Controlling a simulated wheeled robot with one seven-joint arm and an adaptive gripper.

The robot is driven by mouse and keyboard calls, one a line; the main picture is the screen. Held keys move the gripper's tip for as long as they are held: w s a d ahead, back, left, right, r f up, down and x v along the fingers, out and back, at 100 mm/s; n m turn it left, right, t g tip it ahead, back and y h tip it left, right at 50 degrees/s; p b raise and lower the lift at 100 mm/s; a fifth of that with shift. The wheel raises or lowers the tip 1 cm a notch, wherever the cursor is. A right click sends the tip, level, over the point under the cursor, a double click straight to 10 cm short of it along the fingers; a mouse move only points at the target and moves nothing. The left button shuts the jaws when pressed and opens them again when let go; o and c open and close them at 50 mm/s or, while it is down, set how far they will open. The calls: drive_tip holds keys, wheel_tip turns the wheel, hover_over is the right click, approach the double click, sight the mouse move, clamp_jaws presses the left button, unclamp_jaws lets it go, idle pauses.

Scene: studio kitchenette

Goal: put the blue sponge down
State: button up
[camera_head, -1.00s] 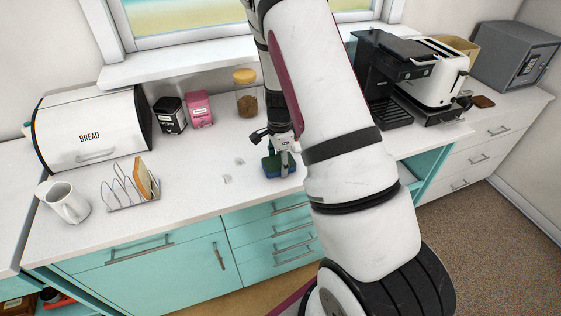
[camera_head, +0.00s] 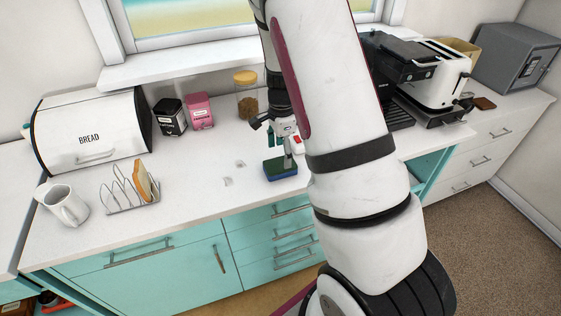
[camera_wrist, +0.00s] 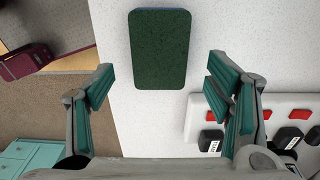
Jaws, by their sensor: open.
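The blue sponge (camera_head: 281,169) lies flat on the white countertop near its front edge, dark green scouring side up. In the wrist view the sponge (camera_wrist: 160,50) shows its green face with a thin blue edge at the top. My gripper (camera_head: 281,149) is just above and behind the sponge in the head view. In the wrist view my gripper (camera_wrist: 158,78) has its fingers spread wide, with clear gaps on both sides of the sponge and nothing held.
A power strip (camera_wrist: 254,104) with red switches and black plugs lies close to one finger. A toast rack (camera_head: 131,195), white jug (camera_head: 64,204) and bread bin (camera_head: 88,132) stand left. A jar (camera_head: 246,97) stands behind. Counter between rack and sponge is mostly clear.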

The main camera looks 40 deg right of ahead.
sight(281, 163)
drive_tip(key=s+a+r+n+t, duration=0.1)
drive_tip(key=s+a+r+n, duration=0.2)
drive_tip(key=r, duration=0.4)
drive_tip(key=s+a+r+n+t+y, duration=0.1)
drive_tip(key=a+r+n, duration=0.2)
drive_tip(key=a+r, duration=0.3)
drive_tip(key=s+a+r+n+t, duration=0.15)
drive_tip(key=r+n, duration=0.25)
drive_tip(key=r, duration=0.4)
drive_tip(key=s+a+r+n, duration=0.2)
drive_tip(key=s+n, duration=0.1)
drive_tip(key=s, duration=0.2)
drive_tip(key=s+a+r+n+t, duration=0.1)
drive_tip(key=s+a+r+n, duration=0.1)
drive_tip(key=s+a+n, duration=0.1)
drive_tip(key=s+a+r+n+t+h, duration=0.1)
drive_tip(key=s+a+r+n, duration=0.2)
drive_tip(key=s+n, duration=0.2)
drive_tip(key=shift+s, duration=1)
drive_tip(key=shift+o, duration=0.2)
drive_tip(key=shift+r, duration=0.1)
drive_tip(key=shift+o, duration=0.4)
drive_tip(key=shift+w+d, duration=0.1)
